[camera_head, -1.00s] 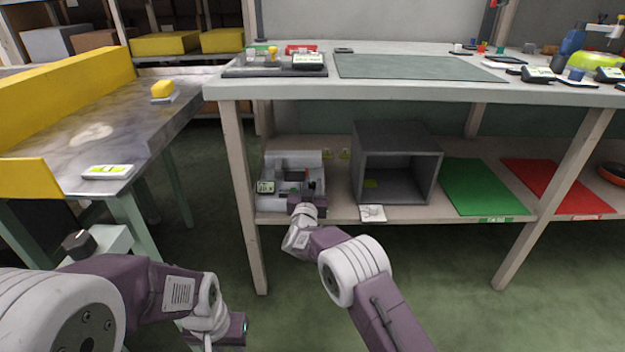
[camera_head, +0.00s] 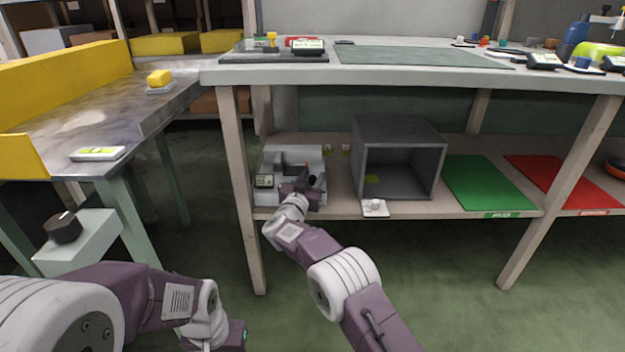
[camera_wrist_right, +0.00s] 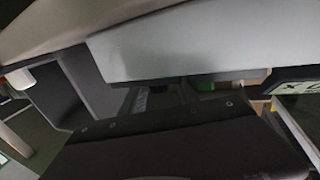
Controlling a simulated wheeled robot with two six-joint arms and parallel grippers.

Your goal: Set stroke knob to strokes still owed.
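A black knob (camera_head: 63,228) sits on a pale grey-green box beside the left table, in the head view. A grey machine (camera_head: 310,157) with a small display (camera_head: 264,181) stands on the bench's lower shelf; the display's text is too small to read. My right gripper (camera_head: 299,189) is at the front of this machine and overlaps it in the view. Its fingers are too small and dark to tell open from shut, and its wrist view is filled by close grey surfaces. My left gripper (camera_head: 237,334) hangs low at the bottom, away from the knob; its fingers are unclear.
An open dark grey box (camera_head: 400,128) stands right of the machine, with a small white switch-like piece (camera_head: 375,207) before it. Green (camera_head: 488,184) and red (camera_head: 562,180) mats lie farther right. The bench top (camera_head: 225,77) overhangs the shelf. A bench leg (camera_head: 243,190) stands left of the machine.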

